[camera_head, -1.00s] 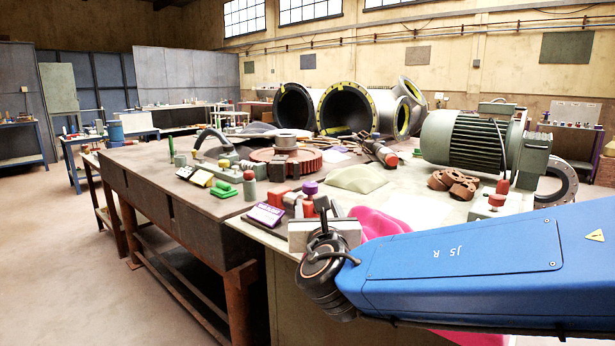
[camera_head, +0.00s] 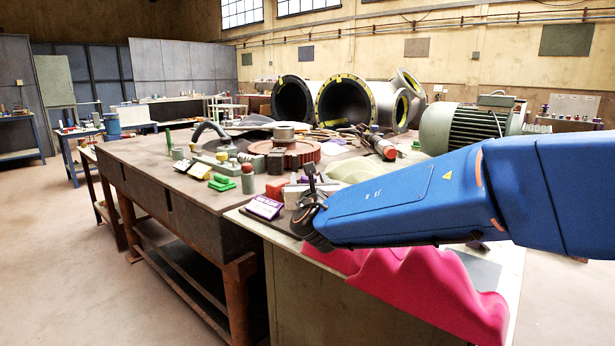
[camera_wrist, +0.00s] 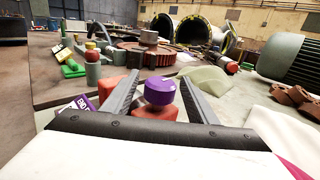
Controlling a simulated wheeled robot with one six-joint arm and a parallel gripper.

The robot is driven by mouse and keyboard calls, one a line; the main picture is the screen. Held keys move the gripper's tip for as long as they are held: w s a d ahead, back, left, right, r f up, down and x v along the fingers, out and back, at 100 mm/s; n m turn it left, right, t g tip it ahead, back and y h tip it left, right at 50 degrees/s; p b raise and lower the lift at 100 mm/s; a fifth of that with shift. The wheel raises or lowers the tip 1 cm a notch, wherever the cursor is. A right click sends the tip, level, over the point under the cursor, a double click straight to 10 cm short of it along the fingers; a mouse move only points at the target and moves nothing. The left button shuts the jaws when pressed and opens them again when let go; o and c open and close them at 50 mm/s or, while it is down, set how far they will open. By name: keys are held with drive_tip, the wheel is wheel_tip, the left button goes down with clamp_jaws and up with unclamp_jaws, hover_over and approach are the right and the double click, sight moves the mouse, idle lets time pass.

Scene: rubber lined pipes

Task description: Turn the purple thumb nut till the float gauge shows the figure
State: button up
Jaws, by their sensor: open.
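The purple thumb nut (camera_wrist: 159,91) sits on top of a red block (camera_wrist: 152,108) in the wrist view, with a pale mark on its top. My gripper (camera_wrist: 160,77) is open, with one grey finger on each side of the nut. I cannot tell whether either finger touches it. In the head view my gripper (camera_head: 309,188) is at the near edge of the bench, and my arm and wrist hide most of the nut there. A purple plate with white lettering (camera_head: 264,207) lies to the left of my gripper. I cannot make out a float gauge reading.
Left of my gripper stand a green post with a red cap (camera_head: 248,180) and green clips (camera_head: 221,183). A red-brown gear wheel (camera_head: 297,155) lies behind. A green motor (camera_head: 465,128) stands at the right. Pink cloth (camera_head: 410,280) hangs over the bench's front edge.

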drive_tip(key=shift+w+a, duration=0.2)
drive_tip(key=shift+w, duration=1.45)
drive_tip(key=c, duration=1.1)
drive_tip(key=shift+o, duration=0.2)
drive_tip(key=shift+m+h, duration=0.4)
drive_tip(key=shift+h, duration=0.1)
